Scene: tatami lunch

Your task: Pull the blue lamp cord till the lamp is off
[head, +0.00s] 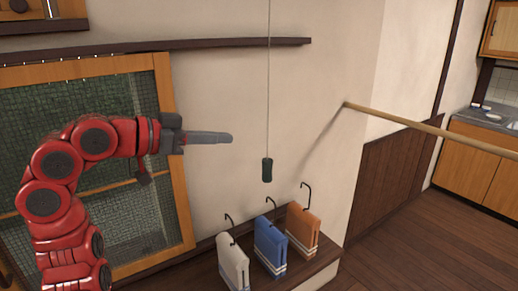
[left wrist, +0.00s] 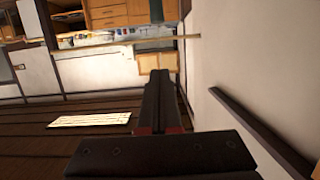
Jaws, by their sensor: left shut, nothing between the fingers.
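A thin hanging cord (head: 268,85) comes down from the top edge of the head view. It ends in a small dark greenish pull (head: 267,170), and I see no clear blue on it. My left gripper (head: 230,138) is shut and empty, pointing right. In the picture its tips are left of the cord and above the pull, with a visible gap. The shut fingers also show in the left wrist view (left wrist: 156,74), where I cannot make out the cord. The lamp itself is not in view. My right gripper is not in view.
White, blue (head: 269,246) and orange (head: 302,229) hooked items stand on a low ledge below the cord. A wooden pole (head: 430,128) slants in from the right. A dark wall rail (head: 240,43) runs behind. A kitchen counter (head: 480,165) is far right, with open floor before it.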

